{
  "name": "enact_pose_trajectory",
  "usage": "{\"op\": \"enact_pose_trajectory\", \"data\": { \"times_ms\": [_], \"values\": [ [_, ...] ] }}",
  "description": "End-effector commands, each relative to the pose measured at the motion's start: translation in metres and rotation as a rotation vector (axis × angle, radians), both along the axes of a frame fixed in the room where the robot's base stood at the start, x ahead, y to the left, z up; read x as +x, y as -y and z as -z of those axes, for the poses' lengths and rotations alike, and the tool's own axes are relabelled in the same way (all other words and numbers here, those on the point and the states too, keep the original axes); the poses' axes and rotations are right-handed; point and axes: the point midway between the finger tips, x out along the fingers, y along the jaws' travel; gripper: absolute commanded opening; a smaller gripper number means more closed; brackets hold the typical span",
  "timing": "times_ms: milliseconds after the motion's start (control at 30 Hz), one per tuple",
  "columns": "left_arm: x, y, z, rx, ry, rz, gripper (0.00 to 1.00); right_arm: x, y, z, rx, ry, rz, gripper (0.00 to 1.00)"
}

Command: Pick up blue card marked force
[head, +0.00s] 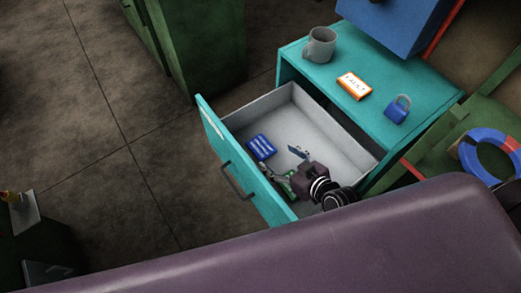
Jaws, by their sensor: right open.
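A blue card (261,147) with pale lines on it lies on the drawer floor, near the drawer's front. Its marking is too small to read, so I cannot tell whether it says force. My right gripper (283,162) is inside the open drawer, to the right of and nearer to me than this card. Its fingers are apart with nothing visibly held. A small dark blue piece shows by the upper finger; I cannot tell what it is. A green item (288,186) lies partly hidden under the gripper. My left gripper is not in view.
The teal cabinet's drawer (292,94) is pulled out, its walls standing around the gripper. On the cabinet top are a grey mug (320,45), an orange-edged white block (354,86) and a blue padlock (397,110). A blue ring (470,158) lies at right.

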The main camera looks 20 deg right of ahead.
Motion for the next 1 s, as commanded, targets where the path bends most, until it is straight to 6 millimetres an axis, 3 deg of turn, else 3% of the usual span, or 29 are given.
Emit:
{"op": "enact_pose_trajectory", "data": {
  "times_ms": [700, 1000],
  "values": [
    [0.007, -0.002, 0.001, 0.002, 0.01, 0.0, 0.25, 0.06, -0.025, 0.036, 0.0, 0.001, 0.001, 0.72],
    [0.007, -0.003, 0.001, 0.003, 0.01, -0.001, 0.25, 0.063, -0.027, 0.039, 0.0, 0.0, 0.001, 0.72]
  ]
}}
